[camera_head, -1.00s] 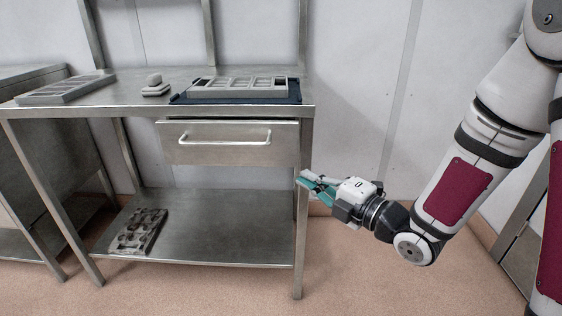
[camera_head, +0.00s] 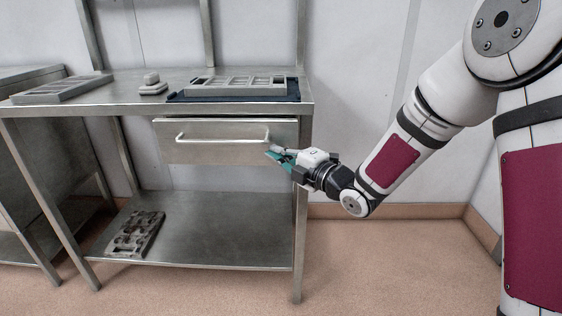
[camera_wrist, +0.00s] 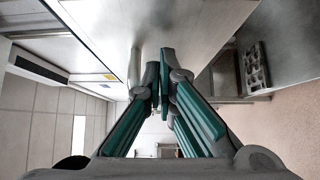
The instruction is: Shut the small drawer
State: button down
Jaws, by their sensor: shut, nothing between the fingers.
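The small drawer (camera_head: 215,152) is a steel front with a bar handle (camera_head: 222,138), hung under the right part of the steel table. Its front seems to stand slightly out from the table edge; how far is hard to tell. My gripper (camera_head: 268,151) has its fingertips at the right end of the drawer front, just below the handle's right end. In the wrist view my gripper (camera_wrist: 160,72) has its fingers together with nothing between them, close to a broad steel face that appears to be the drawer front (camera_wrist: 135,28). Contact cannot be told.
The steel table (camera_head: 130,108) bears a grey tray (camera_head: 62,90), a small grey block (camera_head: 153,84) and a compartmented tray on a dark mat (camera_head: 175,97). A mould piece (camera_head: 136,235) lies on the lower shelf (camera_head: 215,230). The right front leg (camera_head: 298,240) stands near my gripper.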

aim_at(284, 144)
jog(key=shift+w, duration=0.25)
jog(key=w+b, duration=0.2)
jog(key=w, duration=0.1)
jog(key=shift+w+d+f+b, duration=0.1)
jog(key=shift+w+b, duration=0.25)
jog(key=shift+w, duration=0.45)
jog(key=shift+w+r, duration=0.2)
jog(key=shift+r, duration=0.05)
